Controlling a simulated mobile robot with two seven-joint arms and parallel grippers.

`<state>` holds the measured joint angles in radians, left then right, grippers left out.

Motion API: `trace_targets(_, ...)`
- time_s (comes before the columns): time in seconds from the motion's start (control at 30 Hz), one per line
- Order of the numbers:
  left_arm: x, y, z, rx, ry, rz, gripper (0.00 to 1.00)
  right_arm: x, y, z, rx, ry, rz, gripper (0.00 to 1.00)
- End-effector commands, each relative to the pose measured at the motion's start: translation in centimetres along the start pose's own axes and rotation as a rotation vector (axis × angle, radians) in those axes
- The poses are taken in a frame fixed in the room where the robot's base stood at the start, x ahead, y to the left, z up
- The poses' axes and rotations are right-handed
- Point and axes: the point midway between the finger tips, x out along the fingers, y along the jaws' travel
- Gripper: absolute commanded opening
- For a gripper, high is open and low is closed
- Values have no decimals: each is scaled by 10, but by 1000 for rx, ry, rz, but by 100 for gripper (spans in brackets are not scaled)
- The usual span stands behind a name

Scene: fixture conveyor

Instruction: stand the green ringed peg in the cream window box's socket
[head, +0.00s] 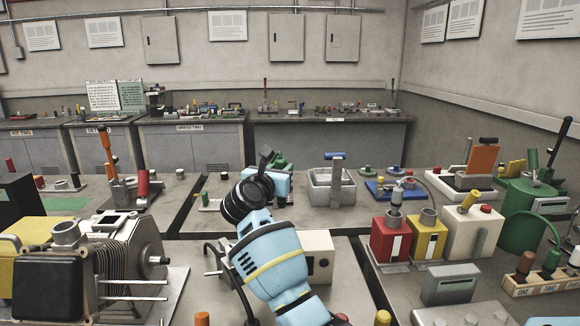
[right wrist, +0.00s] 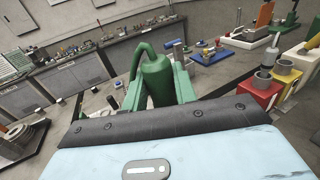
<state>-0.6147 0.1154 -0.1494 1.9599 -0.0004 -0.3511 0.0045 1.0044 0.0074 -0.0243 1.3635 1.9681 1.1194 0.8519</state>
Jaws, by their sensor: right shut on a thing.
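My right gripper (head: 279,170) is over the middle of the bench, shut on a green can-like thing (right wrist: 157,82) with a narrow neck and a curved spout. The gripper partly hides it in the head view. A green peg (head: 550,263) stands in the labelled rack at the far right; its rings are too small to make out. The cream window box (head: 460,232) stands right of the yellow one, with a grey window in front and a red button on top. A yellow cylinder tilts on its top; I cannot make out its socket clearly. My left gripper is not in view.
A red box (head: 388,240) and a yellow box (head: 426,240) stand left of the cream one. The labelled rack (head: 545,286) also holds other pegs. A finned machine (head: 120,260) fills the left.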

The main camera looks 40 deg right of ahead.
Motion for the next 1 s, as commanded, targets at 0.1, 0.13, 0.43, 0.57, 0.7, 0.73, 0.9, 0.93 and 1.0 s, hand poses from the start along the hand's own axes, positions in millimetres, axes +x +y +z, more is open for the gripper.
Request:
trace_targets(0.1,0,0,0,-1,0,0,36,-3,3,0,0,-1,7,0)
trace_targets(0.13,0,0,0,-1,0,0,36,-4,4,-1,0,-1,8,0)
trace_targets(0.43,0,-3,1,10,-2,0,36,-4,4,-1,0,-2,9,0)
trace_targets(0.57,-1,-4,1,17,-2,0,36,-5,4,0,1,-1,11,0)
trace_targets(0.7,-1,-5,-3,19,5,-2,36,-6,4,0,2,0,21,0)
trace_targets(0.73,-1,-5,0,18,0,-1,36,-5,4,-3,-1,0,20,0)
trace_targets(0.9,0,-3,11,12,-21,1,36,-5,5,-21,-4,4,20,0)
trace_targets(0.93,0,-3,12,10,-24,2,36,-5,5,-24,-4,4,21,0)
trace_targets(1.0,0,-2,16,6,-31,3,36,-4,5,-30,-4,4,20,0)
